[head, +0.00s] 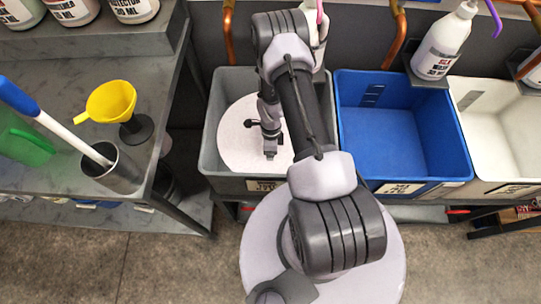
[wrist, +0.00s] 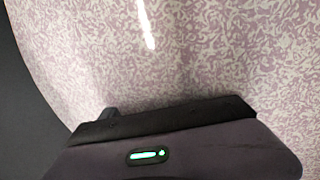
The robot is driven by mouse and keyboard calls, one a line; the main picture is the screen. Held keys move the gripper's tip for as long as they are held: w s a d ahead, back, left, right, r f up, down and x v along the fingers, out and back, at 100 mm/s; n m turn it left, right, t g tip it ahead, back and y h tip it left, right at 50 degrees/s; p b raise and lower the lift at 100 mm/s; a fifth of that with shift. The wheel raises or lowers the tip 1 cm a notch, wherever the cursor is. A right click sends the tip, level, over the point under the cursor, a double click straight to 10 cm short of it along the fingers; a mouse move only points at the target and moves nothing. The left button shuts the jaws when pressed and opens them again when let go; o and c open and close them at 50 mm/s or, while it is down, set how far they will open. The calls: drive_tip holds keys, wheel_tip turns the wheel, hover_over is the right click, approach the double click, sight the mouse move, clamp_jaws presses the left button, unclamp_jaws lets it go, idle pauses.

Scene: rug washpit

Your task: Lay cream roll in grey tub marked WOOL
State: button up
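The grey tub (head: 209,150) stands left of the blue tub in the head view. Its front label (head: 265,186) is partly covered by my arm and too small to read. A round, pale, mottled piece (head: 235,140) lies inside the grey tub; I cannot tell whether it is the cream roll. My gripper (head: 269,154) points down over this piece, inside the tub's outline. In the wrist view the pinkish-white patterned surface (wrist: 210,50) fills most of the picture, close to my gripper. The fingers' opening is not clear, and no separate held thing shows.
The blue tub (head: 400,130) and a white tub (head: 500,130) stand to the right, both looking empty. A white bottle (head: 440,45) stands behind them. A bench at left holds a yellow funnel (head: 110,100) and a metal cup (head: 118,170). Copper pipes run behind the tubs.

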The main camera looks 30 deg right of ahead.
drive_tip(key=w+r+n+t+p, duration=0.1)
drive_tip(key=w+r+n+p, duration=0.2)
drive_tip(key=r, duration=1.1)
drive_tip(key=w+r+n+t+p, duration=0.15)
drive_tip(key=w+r, duration=0.25)
drive_tip(key=r, duration=1)
drive_tip(key=s+a+r+n+t, duration=0.1)
drive_tip(key=a+r+n, duration=0.2)
drive_tip(key=r, duration=0.6)
drive_tip(key=s+a+r+n+t, duration=0.1)
drive_tip(key=a+r+n, duration=0.2)
drive_tip(key=r, duration=0.5)
drive_tip(key=s+a+r+n+t, duration=0.1)
drive_tip(key=s+a+r+n, duration=0.3)
drive_tip(key=s, duration=0.4)
drive_tip(key=s+a+r+n+t, duration=0.2)
drive_tip(key=s+a+r+n, duration=0.2)
drive_tip(key=s+r+n, duration=0.2)
wheel_tip(320, 180, up, 3)
drive_tip(key=shift+s+a+r+y+p, duration=0.1)
drive_tip(key=shift+s+a+y+p, duration=0.3)
drive_tip(key=shift+s, duration=0.8)
